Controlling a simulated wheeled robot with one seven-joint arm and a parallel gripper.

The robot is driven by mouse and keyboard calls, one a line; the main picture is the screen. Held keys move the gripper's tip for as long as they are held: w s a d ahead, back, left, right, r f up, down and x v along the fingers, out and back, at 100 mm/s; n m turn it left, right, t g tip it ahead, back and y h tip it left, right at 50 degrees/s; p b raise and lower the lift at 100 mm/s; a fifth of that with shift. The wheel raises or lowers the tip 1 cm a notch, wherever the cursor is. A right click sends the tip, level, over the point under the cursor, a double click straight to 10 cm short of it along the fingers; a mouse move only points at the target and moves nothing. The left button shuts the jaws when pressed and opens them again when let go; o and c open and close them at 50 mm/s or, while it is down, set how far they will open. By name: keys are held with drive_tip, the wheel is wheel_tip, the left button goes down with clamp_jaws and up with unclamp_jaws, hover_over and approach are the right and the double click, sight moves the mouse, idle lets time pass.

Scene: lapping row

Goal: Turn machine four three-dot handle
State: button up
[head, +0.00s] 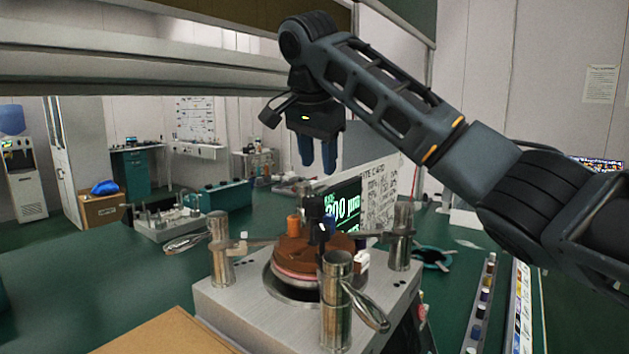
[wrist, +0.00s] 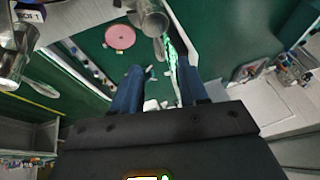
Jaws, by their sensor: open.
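A grey lapping machine (head: 270,325) stands in front of me with a round brown plate (head: 300,252) on top. Metal posts surround the plate. The left post (head: 221,255) has a loop handle (head: 186,243) pointing left, and the front post (head: 337,315) has a loop handle (head: 368,308) pointing down to the right. A right post (head: 402,240) stands behind. My gripper (head: 318,165) is open and empty, pointing down, above and apart from the machine. In the wrist view its fingers (wrist: 160,72) hang apart, with a metal post (wrist: 150,17) beyond them.
A display (head: 342,208) with green digits stands behind the plate. A strip of small coloured items (head: 480,305) lies at right. A cardboard-coloured board (head: 165,335) is at the front left. A grey overhead beam (head: 130,70) crosses the upper left. A pink disc (wrist: 119,37) shows in the wrist view.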

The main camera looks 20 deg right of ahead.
sight(321, 186)
drive_tip(key=shift+x, duration=2.7)
drive_tip(key=shift+c, duration=0.3)
clamp_jaws()
